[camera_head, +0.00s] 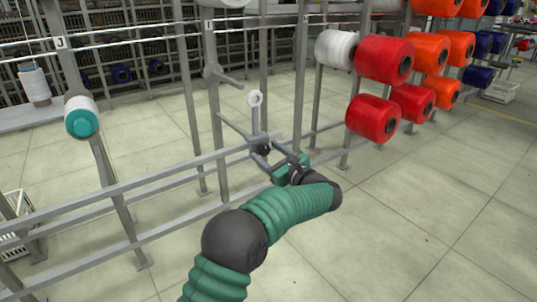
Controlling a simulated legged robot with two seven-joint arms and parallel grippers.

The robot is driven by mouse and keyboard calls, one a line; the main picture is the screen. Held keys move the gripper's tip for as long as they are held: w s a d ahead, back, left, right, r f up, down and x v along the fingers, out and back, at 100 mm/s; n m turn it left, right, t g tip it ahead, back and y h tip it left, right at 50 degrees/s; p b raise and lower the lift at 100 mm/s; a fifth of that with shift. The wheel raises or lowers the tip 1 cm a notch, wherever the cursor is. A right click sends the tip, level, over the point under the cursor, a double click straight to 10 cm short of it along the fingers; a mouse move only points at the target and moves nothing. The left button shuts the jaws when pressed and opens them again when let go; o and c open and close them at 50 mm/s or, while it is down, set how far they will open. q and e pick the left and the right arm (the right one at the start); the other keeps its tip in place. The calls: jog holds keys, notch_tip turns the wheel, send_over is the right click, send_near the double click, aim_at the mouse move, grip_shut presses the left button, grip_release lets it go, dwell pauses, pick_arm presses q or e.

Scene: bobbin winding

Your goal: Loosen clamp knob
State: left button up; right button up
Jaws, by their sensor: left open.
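A small dark clamp knob (264,150) sits on the grey rack rail, at the foot of a short upright post that ends in a white ring (255,98). My left arm comes up from the bottom in a green sleeve. My left gripper (269,155) is open, its two grey fingers spread on either side of the dark knob. I cannot tell whether the fingers touch it. The fingers and green gripper body hide part of the rail behind. My right gripper is not in view.
Long grey rails (110,196) and uprights cross the left and middle. Red spools (383,58) and orange spools stand on the rack at the right. A white and teal spool (81,118) is at the left. The tiled floor at the lower right is clear.

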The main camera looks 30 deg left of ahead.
pick_arm(q)
jog(key=p+v, duration=0.7)
jog(key=v, duration=1)
jog(key=shift+p, duration=0.35)
jog(key=shift+w+a, duration=0.1)
